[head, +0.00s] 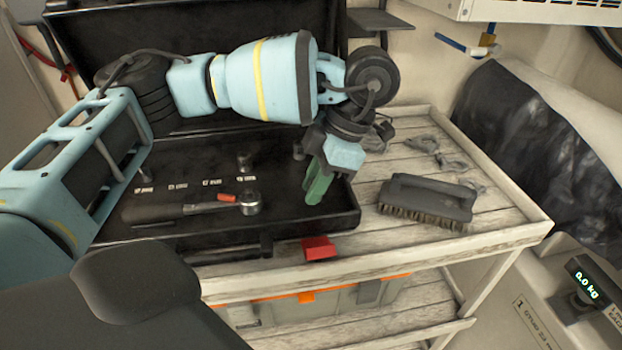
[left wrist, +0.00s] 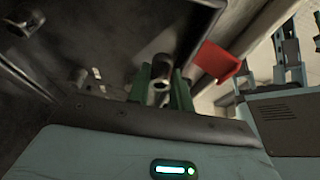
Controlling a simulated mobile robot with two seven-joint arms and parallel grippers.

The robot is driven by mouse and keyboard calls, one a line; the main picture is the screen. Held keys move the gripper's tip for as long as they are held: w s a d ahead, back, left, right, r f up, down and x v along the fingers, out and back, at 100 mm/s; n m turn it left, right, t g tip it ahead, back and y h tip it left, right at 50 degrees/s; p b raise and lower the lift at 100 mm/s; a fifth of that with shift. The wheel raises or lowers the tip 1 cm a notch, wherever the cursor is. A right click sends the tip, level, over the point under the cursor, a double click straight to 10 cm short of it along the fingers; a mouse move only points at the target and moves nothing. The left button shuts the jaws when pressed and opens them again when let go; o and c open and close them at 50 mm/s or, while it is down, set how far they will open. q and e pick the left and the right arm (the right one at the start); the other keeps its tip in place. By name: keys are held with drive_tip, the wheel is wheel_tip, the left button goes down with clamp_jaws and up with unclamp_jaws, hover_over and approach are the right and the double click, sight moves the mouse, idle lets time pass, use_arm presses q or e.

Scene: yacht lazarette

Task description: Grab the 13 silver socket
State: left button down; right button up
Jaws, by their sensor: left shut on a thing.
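My left gripper (head: 314,192) has green fingers and points down over the right end of the black tool case tray (head: 290,222). In the left wrist view its fingers (left wrist: 160,92) are shut on a silver socket (left wrist: 161,68), which sits between them with its open end showing. I cannot read a size on it. In the head view the fingers hide this socket. Another socket (head: 245,161) stands in the tray behind the row of small white labels. A ratchet (head: 249,203) with a dark handle lies in front of the labels. My right gripper is not in view.
A black brush (head: 428,198) lies on the slatted wooden shelf right of the case, with metal shackles (head: 452,163) behind it. A red latch (head: 319,248) sticks out at the case's front. A grey toolbox (head: 335,303) stands on the lower shelf.

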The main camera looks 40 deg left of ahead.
use_arm(q)
drive_tip(key=s+d+r, duration=0.1)
drive_tip(key=s+d, duration=0.7)
drive_tip(key=d, duration=0.2)
drive_tip(key=shift+s+d, duration=0.15)
drive_tip(key=shift+s, duration=0.2)
drive_tip(key=shift+r, duration=0.1)
